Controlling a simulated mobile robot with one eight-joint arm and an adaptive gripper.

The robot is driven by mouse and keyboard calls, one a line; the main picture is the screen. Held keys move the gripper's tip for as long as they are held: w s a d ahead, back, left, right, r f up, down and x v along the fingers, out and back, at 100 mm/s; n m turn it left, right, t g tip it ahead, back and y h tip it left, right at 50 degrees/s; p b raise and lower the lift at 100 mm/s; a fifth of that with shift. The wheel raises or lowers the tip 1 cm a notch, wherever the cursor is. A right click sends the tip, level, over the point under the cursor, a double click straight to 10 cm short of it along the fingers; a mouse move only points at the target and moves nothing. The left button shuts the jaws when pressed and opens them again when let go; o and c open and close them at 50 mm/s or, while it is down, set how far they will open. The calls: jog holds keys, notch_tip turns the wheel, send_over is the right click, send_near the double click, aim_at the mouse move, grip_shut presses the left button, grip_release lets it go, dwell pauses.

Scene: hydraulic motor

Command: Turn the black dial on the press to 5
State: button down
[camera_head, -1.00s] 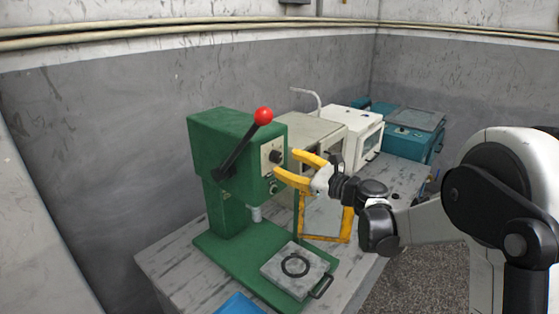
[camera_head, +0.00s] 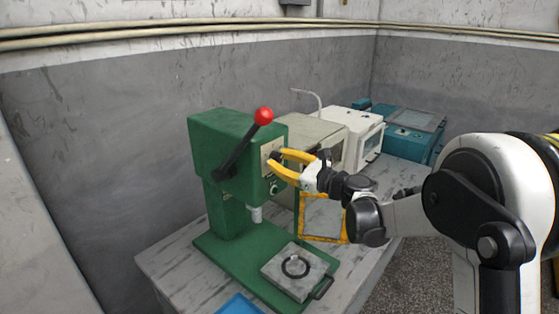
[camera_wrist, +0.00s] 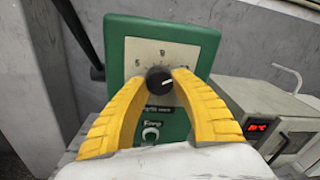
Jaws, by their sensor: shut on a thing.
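The green press (camera_head: 225,150) stands on the table, with a red-knobbed black lever on its side. Its front panel shows in the wrist view (camera_wrist: 190,58) as a beige plate with printed numbers. The black dial (camera_wrist: 159,79) is at the middle of that plate, with a light pointer mark toward the upper right. A "5" is printed at the dial's left. My gripper (camera_wrist: 160,76) has its yellow fingers on either side of the dial and is shut on it. In the head view my gripper (camera_head: 273,162) is at the panel, and the fingertips partly hide the dial.
A beige box (camera_head: 312,132), a white oven-like device (camera_head: 352,125) and a teal machine (camera_head: 408,130) stand behind the press to the right. A yellow-framed panel (camera_head: 325,216) is below my gripper. A grey plate (camera_head: 295,272) lies on the press base. A blue item (camera_head: 240,304) is at the front.

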jog(key=shift+n, duration=0.3)
jog(key=n+b, duration=0.1)
jog(key=n, duration=0.4)
jog(key=shift+b, duration=0.3)
jog(key=n+b, duration=0.1)
jog(key=n, duration=0.6)
jog(key=shift+w+r+y, duration=0.1)
jog(key=shift+y, duration=0.2)
jog(key=n, duration=0.6)
jog(key=shift+d+r+n, duration=0.1)
jog(key=shift+n, duration=0.3)
jog(key=n, duration=0.5)
jog(key=shift+r+g+y, duration=0.1)
jog(key=shift+g+y, duration=0.3)
jog(key=shift+n, duration=0.4)
jog(key=c, duration=1)
grip_release()
